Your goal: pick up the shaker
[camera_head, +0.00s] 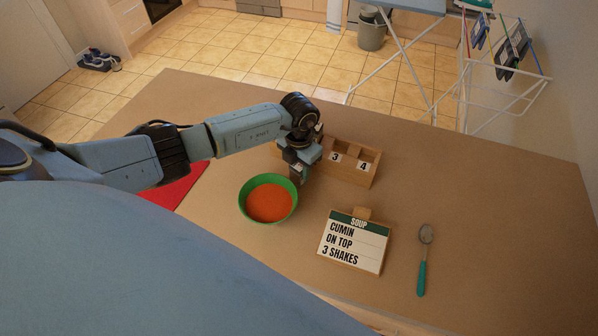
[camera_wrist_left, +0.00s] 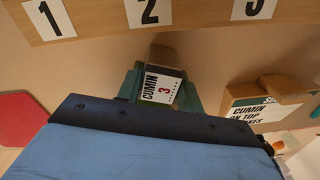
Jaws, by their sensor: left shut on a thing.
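My right gripper is not in view.
A wooden rack (camera_head: 350,176) with numbered slots stands behind. A green bowl (camera_head: 245,208) of orange soup sits beside the gripper. A sign (camera_head: 352,243) reads soup, cumin on top, 3 shakes. A spoon (camera_head: 422,270) lies right. The table's right side is clear.

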